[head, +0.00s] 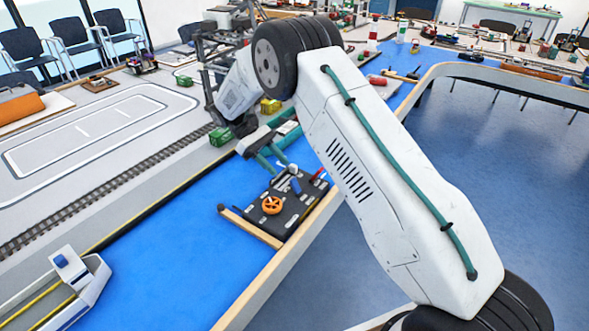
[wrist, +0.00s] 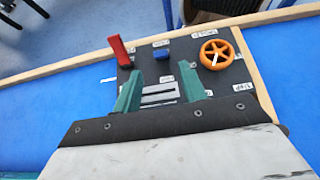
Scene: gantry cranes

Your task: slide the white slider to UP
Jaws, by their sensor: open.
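The black control panel (head: 290,215) lies on the blue table inside a wooden edge. In the wrist view the panel (wrist: 180,70) has light grey slotted strips (wrist: 158,97) between my fingers. I cannot make out the white slider's knob there for certain. A small white piece (head: 293,170) beside my fingertips in the head view may be it. My gripper (head: 281,170) has teal fingers and is open, low over the panel's far part. In the wrist view my gripper (wrist: 162,82) has its fingers apart, on either side of the strips. The slider's UP label is not readable.
The panel also carries an orange wheel (wrist: 216,53), a blue knob (wrist: 160,53) and a red lever (wrist: 120,50), all close to my fingers. A wooden strip (head: 250,228) borders the panel. The blue table is clear towards the white tray (head: 75,280).

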